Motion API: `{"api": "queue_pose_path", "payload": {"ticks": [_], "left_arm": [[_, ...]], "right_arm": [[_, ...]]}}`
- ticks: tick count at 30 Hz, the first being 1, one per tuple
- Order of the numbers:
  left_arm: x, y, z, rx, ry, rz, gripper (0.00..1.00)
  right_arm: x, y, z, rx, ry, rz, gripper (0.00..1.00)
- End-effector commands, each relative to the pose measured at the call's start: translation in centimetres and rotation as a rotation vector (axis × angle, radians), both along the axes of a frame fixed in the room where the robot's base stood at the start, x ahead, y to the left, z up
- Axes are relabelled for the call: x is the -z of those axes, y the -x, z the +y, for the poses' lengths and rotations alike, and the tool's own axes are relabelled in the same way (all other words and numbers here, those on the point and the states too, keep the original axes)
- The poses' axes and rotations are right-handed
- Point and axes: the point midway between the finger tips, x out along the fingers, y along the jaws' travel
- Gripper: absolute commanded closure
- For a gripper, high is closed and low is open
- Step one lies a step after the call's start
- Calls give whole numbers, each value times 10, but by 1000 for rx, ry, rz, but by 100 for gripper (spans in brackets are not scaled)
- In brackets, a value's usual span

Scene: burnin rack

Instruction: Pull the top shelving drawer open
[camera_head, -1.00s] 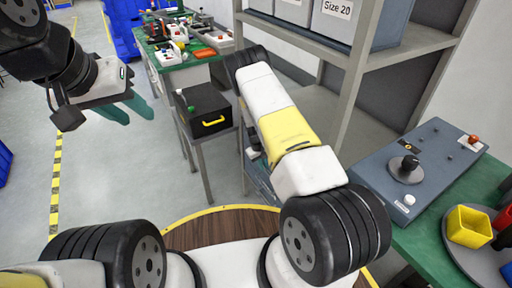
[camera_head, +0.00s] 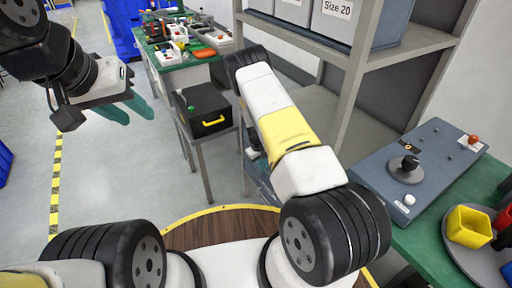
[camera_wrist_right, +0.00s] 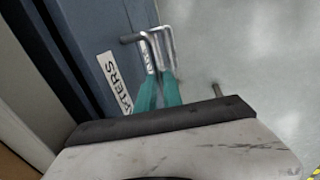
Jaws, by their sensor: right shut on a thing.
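In the right wrist view a blue drawer front (camera_wrist_right: 103,35) with a white lettered label fills the upper left. A bent metal handle (camera_wrist_right: 140,37) sticks out from it. The teal fingers of my right gripper (camera_wrist_right: 159,88) are shut on this handle. In the head view the right gripper is mostly hidden behind my own right arm, low beside the grey shelving (camera_head: 349,105). My left gripper (camera_head: 128,110) hangs at the upper left of the head view, its teal fingers apart and empty, touching nothing.
A black box with a yellow handle (camera_head: 213,122) sits on a small stand left of the shelving. A green workbench (camera_head: 205,57) with tools stands behind. At right, a green table (camera_head: 420,241) holds a blue-grey control box (camera_head: 385,165).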

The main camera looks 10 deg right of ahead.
Motion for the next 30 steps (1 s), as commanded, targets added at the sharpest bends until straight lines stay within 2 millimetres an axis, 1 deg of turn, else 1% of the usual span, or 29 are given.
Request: {"api": "queue_pose_path", "payload": {"ticks": [5, 8, 11, 14, 20, 24, 30], "left_arm": [[0, 0, 0, 0, 0, 0, 64], [0, 0, 0, 0, 0, 0, 64], [0, 0, 0, 0, 0, 0, 64], [0, 0, 0, 0, 0, 0, 64], [0, 0, 0, 0, 0, 0, 64], [0, 0, 0, 0, 0, 0, 64], [0, 0, 0, 0, 0, 0, 64]], "right_arm": [[-1, 0, 0, 0, 1, 0, 100], [-1, 1, 4, -1, 0, -1, 100], [-1, 4, 14, -3, 0, 0, 100], [-1, 10, 29, -5, -1, 1, 100], [-1, 26, 73, -7, 0, 0, 100], [-1, 39, 110, -8, 0, 0, 100], [-1, 58, 160, -7, 0, 0, 100]]}}
